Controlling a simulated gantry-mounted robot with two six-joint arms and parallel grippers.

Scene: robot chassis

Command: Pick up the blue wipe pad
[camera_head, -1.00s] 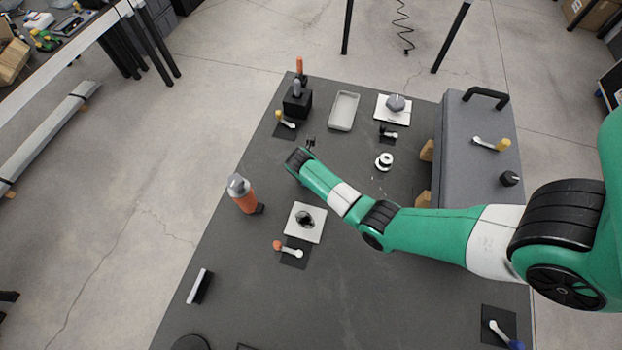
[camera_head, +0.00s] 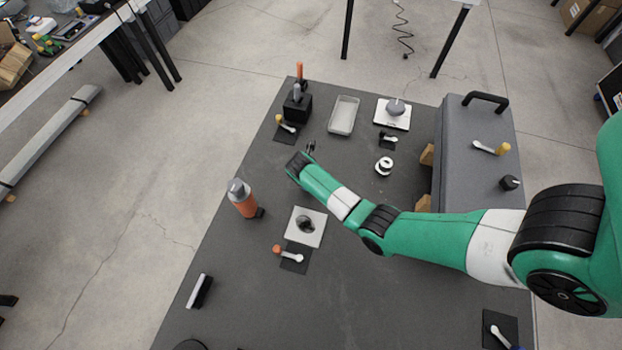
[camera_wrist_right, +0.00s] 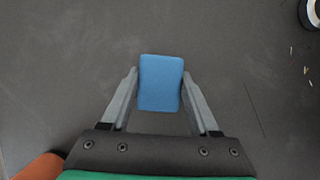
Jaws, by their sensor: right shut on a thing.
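The blue wipe pad (camera_wrist_right: 161,83) is a small rounded blue block, seen in the right wrist view between the two grey fingers of my right gripper (camera_wrist_right: 160,85). The gripper is shut on it, with a finger at each side. In the head view my right gripper (camera_head: 310,147) is at the end of the green and white arm, over the upper left part of the dark table; the pad is too small or hidden to make out there. My left gripper is not in view.
An orange bottle (camera_head: 242,199) stands left of my arm on the table (camera_head: 350,290). A white plate (camera_head: 318,236), grey tray (camera_head: 343,115), black holder (camera_head: 297,105) and white ring (camera_head: 384,165) are nearby. A grey case (camera_head: 470,160) stands right. The front middle is mostly clear.

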